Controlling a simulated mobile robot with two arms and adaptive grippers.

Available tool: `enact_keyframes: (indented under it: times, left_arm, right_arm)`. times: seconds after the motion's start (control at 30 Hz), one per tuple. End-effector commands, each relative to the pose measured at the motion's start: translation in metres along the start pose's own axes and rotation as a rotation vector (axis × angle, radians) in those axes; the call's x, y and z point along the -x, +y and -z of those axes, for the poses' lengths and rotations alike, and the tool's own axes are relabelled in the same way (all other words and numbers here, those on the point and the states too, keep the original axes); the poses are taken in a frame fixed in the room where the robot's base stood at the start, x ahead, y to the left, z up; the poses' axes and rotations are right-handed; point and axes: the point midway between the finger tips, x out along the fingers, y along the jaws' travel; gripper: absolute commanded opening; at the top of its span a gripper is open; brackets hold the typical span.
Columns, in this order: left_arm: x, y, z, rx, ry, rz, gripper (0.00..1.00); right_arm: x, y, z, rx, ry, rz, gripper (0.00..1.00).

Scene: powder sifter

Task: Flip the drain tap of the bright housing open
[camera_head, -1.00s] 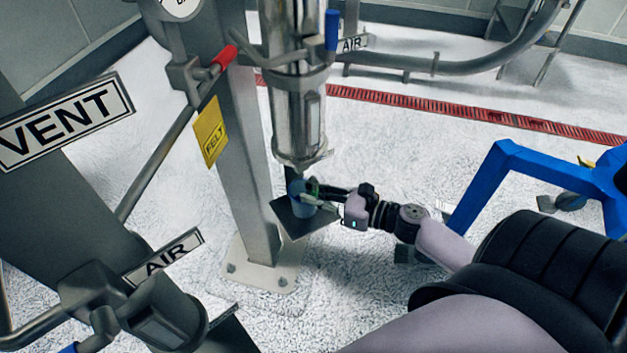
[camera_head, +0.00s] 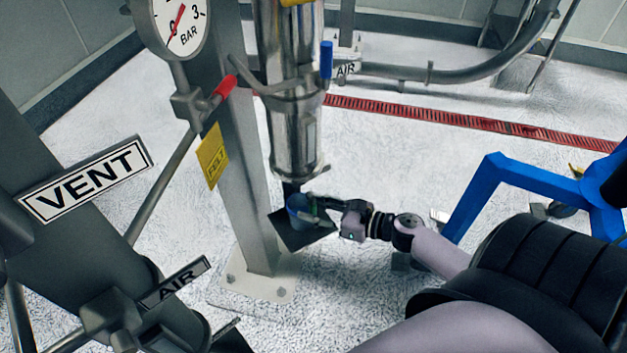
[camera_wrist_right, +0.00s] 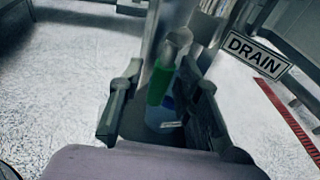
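The bright housing (camera_head: 293,135) is a shiny upright metal cylinder on a grey post in the head view. In the right wrist view a green handle (camera_wrist_right: 160,84) stands near a DRAIN sign (camera_wrist_right: 257,55) and looks like the drain tap's lever. My right gripper (camera_head: 314,208) is at the housing's lower end, beside a blue cup (camera_head: 297,204). In the right wrist view its fingers (camera_wrist_right: 168,88) are spread, with the green handle between them. I cannot tell whether either finger touches it. The tap's body is mostly hidden. My left gripper is out of view.
A dark plate (camera_head: 290,237) is under the cup. A red lever (camera_head: 225,86), a blue lever (camera_head: 326,60) and a yellow FELT tag (camera_head: 212,157) are nearby. A blue frame (camera_head: 530,178) stands at right. Grey pipes and VENT (camera_head: 88,180) and AIR signs are at left.

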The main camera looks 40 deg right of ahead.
Motion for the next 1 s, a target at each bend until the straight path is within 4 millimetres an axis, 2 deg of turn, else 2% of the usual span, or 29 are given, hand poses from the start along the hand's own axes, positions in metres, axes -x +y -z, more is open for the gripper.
enact_keyframes:
  times: [0.37, 0.47, 0.8, 1.0]
  left_arm:
    - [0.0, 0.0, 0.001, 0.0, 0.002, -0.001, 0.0]
    - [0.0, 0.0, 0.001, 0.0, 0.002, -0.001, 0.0]
    - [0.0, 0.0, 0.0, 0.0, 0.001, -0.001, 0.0]
    - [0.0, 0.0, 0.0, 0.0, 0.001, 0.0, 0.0]
  right_arm:
    - [0.004, 0.0, 0.001, -0.002, 0.001, 0.0, 0.35]
    - [0.017, 0.0, 0.001, -0.003, 0.002, 0.001, 0.35]
    - [0.087, 0.0, 0.002, -0.003, 0.003, 0.003, 0.35]
    - [0.114, 0.0, 0.001, -0.002, 0.001, 0.001, 0.35]
